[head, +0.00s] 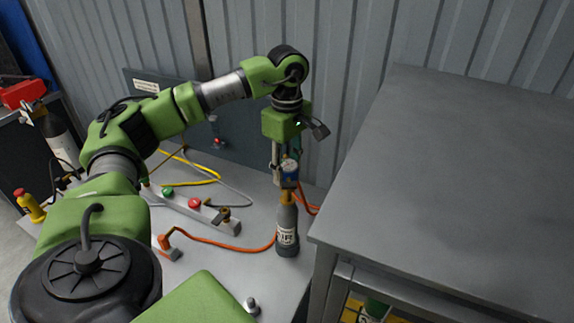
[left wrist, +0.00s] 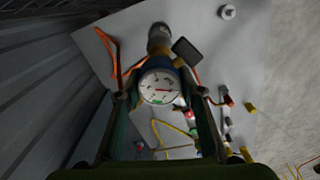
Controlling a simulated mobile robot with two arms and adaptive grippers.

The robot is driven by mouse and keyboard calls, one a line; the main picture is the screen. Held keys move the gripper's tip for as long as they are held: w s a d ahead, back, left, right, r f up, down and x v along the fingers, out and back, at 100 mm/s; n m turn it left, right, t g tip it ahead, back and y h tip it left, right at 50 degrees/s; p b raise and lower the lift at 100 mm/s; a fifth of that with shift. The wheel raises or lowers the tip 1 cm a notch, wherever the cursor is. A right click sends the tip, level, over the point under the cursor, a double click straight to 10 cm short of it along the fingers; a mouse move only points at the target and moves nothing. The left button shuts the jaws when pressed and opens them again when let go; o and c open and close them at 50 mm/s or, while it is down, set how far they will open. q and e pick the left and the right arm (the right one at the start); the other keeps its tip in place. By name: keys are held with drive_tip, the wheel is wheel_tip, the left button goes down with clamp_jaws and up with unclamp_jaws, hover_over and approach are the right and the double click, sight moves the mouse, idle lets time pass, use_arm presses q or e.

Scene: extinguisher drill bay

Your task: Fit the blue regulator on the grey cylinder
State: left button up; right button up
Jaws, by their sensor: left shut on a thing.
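My left gripper (head: 289,181) points down and is shut on the blue regulator (head: 290,168), which has a white round gauge. In the left wrist view the gauge face (left wrist: 160,87) sits between the two fingers, with a blue edge behind it. The grey cylinder (head: 287,232) stands upright on the light bench, with a white label and a yellow-brass neck (head: 287,198). The regulator is right above or at this neck; I cannot tell whether it is seated. The cylinder's top is partly hidden by the gauge in the left wrist view. My right gripper is out of view.
A grey bar (head: 200,212) with green and red knobs lies left of the cylinder. An orange hose (head: 215,245) runs across the bench toward the cylinder. A higher grey table (head: 450,170) stands close on the right. A corrugated wall (head: 350,60) is behind.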

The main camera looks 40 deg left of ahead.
use_arm(q)
drive_tip(key=shift+f, duration=0.15)
drive_tip(key=shift+f+b, duration=0.8)
drive_tip(key=shift+f, duration=0.05)
drive_tip(key=shift+f+b, duration=0.65)
drive_tip(key=shift+f, duration=0.3)
idle(0.9)
drive_tip(key=o, duration=1.2)
drive_tip(key=shift+r, duration=0.1)
wheel_tip(320, 180, up, 12)
drive_tip(key=shift+f, duration=0.1)
